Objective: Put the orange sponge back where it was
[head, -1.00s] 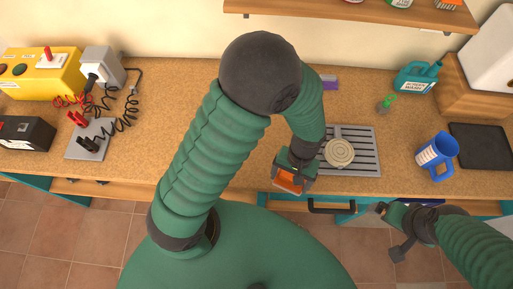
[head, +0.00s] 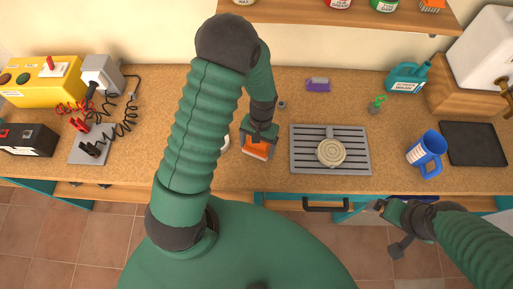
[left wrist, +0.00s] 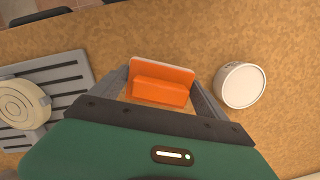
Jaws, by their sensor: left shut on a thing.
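The orange sponge (head: 256,151) is held between the fingers of my left gripper (head: 258,143), over the wooden counter just left of the grey drain grate (head: 300,160). In the left wrist view the sponge (left wrist: 160,83) sits between the two fingers, with a thin upright orange face behind a thicker block. I cannot tell whether it touches the counter. My right gripper (head: 388,228) hangs at the front edge of the counter at the right; its finger opening is unclear.
A white round container (left wrist: 240,85) stands right of the sponge in the wrist view; my arm mostly hides it in the head view. A beige coiled disc (head: 331,153) lies on the grate. A purple item (head: 318,84), blue mug (head: 427,150) and teal jug (head: 407,77) are farther right.

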